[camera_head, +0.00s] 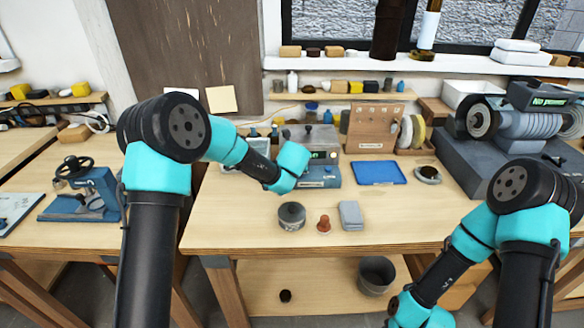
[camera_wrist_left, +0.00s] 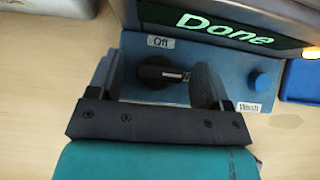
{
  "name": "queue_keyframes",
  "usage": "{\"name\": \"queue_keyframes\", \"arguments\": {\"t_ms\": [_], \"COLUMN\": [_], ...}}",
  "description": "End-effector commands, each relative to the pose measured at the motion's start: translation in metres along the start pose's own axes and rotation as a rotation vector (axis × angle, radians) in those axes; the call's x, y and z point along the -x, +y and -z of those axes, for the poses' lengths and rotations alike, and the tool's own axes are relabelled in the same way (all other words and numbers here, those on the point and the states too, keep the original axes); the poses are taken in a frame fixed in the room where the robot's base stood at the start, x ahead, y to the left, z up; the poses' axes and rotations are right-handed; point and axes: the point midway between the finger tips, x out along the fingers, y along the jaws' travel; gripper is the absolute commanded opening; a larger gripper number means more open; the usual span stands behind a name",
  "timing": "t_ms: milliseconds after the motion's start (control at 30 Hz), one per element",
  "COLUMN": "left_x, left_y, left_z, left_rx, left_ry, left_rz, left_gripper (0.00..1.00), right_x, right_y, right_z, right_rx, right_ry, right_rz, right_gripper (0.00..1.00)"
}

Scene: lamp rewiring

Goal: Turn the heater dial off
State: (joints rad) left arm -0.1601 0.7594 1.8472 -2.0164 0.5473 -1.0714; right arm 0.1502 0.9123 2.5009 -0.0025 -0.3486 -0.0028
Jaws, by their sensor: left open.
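The heater is a blue box with a lit display (camera_head: 324,155) at the back middle of the bench in the head view. In the left wrist view its display (camera_wrist_left: 225,28) reads "Done". Its dial (camera_wrist_left: 160,72) is black with a pale pointer line directed to the right. An "Off" label (camera_wrist_left: 160,41) sits just above the dial, and another label (camera_wrist_left: 249,107), seemingly "Warm", lies to the lower right. My left gripper (camera_wrist_left: 158,74) is open, with one finger on each side of the dial; contact cannot be told. My right gripper is out of view; only its arm shows.
A blue knob (camera_wrist_left: 262,82) is right of the dial. A blue tray (camera_head: 379,172) lies right of the heater. A round grey container (camera_head: 291,215), a reddish-brown piece (camera_head: 323,224) and a grey block (camera_head: 351,215) stand in front. The bench's front edge is mostly clear.

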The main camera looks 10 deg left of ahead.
Motion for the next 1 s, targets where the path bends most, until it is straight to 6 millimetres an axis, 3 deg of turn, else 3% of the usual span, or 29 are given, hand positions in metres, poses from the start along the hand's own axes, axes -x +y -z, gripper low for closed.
{"name": "queue_keyframes", "arguments": {"t_ms": [133,633,1000], "left_x": [0.0003,0.0005,0.0008], "left_y": [0.0000,0.0000,-0.0009], "left_z": [-0.0001,-0.0002,-0.0002], "left_rx": [0.000,0.000,0.027], "left_ry": [0.000,0.000,0.000], "left_rz": [0.000,0.000,-0.025], "left_gripper": [0.72,0.24,0.23], "right_x": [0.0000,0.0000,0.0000], "right_y": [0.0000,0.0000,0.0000], "right_z": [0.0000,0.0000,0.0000], "right_rx": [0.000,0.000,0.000], "right_ry": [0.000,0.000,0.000], "right_rz": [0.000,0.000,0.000], "right_gripper": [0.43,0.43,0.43]}}
